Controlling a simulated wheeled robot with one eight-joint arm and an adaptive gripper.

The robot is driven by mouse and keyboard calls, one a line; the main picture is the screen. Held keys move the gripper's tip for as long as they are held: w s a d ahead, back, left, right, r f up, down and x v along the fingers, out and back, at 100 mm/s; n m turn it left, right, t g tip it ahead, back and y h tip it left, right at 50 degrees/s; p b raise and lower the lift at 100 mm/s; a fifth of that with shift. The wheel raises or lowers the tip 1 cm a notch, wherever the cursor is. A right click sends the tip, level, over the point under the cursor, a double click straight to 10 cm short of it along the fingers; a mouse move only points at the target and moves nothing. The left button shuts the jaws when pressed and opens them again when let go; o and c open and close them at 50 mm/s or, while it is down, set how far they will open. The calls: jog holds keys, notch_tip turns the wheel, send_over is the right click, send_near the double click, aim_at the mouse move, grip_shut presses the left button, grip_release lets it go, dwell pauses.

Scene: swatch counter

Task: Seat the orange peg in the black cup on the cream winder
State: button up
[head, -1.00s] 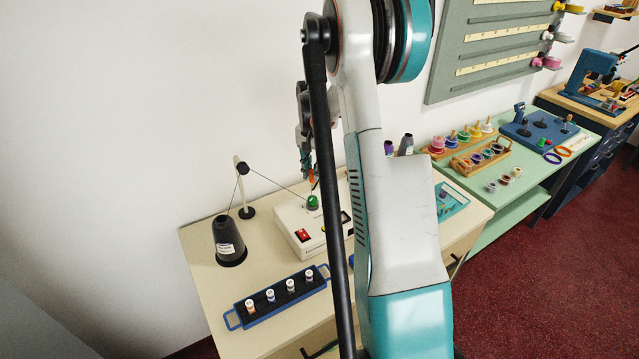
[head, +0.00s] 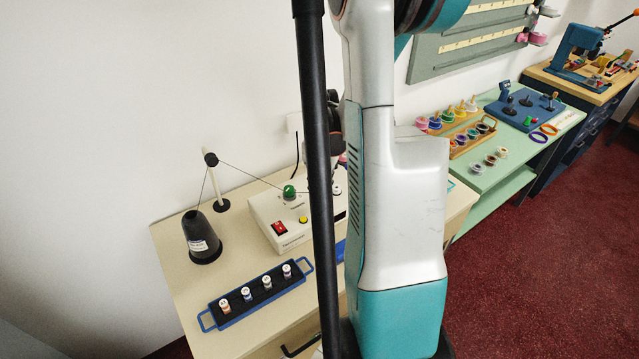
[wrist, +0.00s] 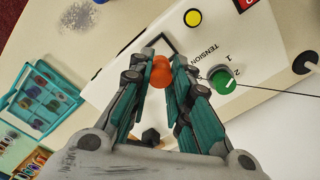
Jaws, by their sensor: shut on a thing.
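In the wrist view my gripper (wrist: 159,68) is shut on the orange peg (wrist: 160,74), which shows between the teal-padded fingers. The cream winder (wrist: 220,45) lies beneath, with a dark square outline just past the fingertips. A small dark piece (wrist: 151,137) shows between the fingers nearer the palm; I cannot tell whether it is the black cup. The peg's lower end and its gap to the winder cannot be judged. In the head view the winder (head: 263,233) stands on the cream table, and my arm hides the gripper, the peg and part of the winder.
A green tension knob (wrist: 222,79) with a thread sits beside the fingers. A black thread cone (head: 203,238), a thread stand (head: 215,180) and a blue spool tray (head: 232,314) stand left of my arm. A teal case (wrist: 38,100) lies at the wrist view's left.

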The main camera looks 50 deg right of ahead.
jog(key=shift+f+b, duration=1.55)
jog(key=shift+f, duration=0.7)
jog(key=o, duration=0.9)
jog(key=shift+c, duration=0.2)
notch_tip(320, 180, up, 12)
